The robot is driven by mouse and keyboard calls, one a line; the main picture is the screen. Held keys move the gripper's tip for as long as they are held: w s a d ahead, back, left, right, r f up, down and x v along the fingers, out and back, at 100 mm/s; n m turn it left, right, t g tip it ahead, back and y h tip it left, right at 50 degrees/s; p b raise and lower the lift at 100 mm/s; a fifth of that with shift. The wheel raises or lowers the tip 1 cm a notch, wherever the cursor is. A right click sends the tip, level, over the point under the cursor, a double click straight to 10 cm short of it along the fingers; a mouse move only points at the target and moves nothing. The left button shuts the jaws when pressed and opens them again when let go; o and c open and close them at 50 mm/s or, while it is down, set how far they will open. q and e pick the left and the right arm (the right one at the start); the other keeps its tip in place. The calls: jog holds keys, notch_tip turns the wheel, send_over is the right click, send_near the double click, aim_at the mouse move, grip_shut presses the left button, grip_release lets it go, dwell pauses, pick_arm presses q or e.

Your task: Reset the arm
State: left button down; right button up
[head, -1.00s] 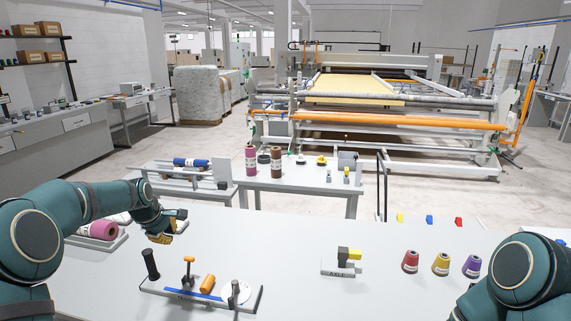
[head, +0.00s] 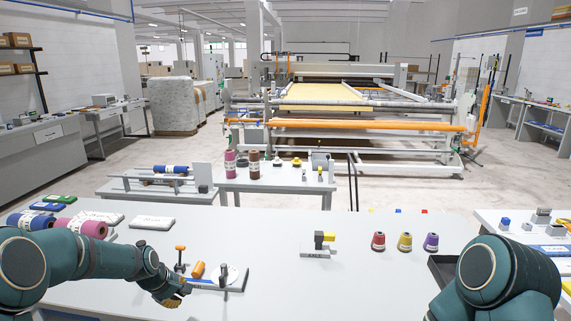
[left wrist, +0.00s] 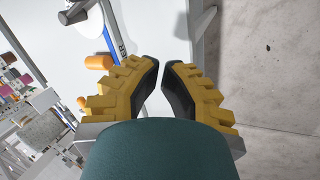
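My left arm (head: 95,262) reaches in from the left in the head view, bent over the near bench. My left gripper (head: 172,299) has yellow fingers and hangs low by the left end of the thread fixture (head: 205,284). In the left wrist view the two fingers (left wrist: 162,66) show a narrow gap at the tips with nothing between them. The fixture's blue strip and orange part (left wrist: 98,62) lie above and left of the fingers there. My right arm (head: 507,278) is folded at the right edge; its gripper is out of sight.
The fixture bears an orange-topped post (head: 180,258) and an orange cylinder (head: 198,269). An axle stand (head: 319,244) and red (head: 378,241), yellow (head: 404,242) and purple (head: 431,242) cones stand farther right. Pink (head: 92,229) and blue rolls lie left. The bench middle is clear.

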pick_arm(q)
jog(key=s+d+f+m+g+h+b, duration=0.15)
jog(key=s+d+f+m, duration=0.45)
jog(key=s+d+f, duration=0.85)
jog(key=s+d+f+m, duration=0.1)
jog(key=s+d+m, duration=0.1)
jog(key=s, duration=0.5)
jog(key=s+d+f+m+g, duration=0.1)
jog(key=s+d+f+m, duration=0.1)
jog(key=s, duration=0.5)
jog(key=shift+s+d+f+m+b, duration=0.15)
jog(key=shift+s+d+m+b, duration=0.25)
jog(key=shift+d, duration=0.1)
pick_arm(e)
jog(key=shift+s+a+f, duration=0.1)
jog(key=shift+s+f, duration=0.2)
jog(key=shift+f, duration=0.3)
jog(key=shift+s+f, duration=0.3)
jog(key=shift+f, duration=0.25)
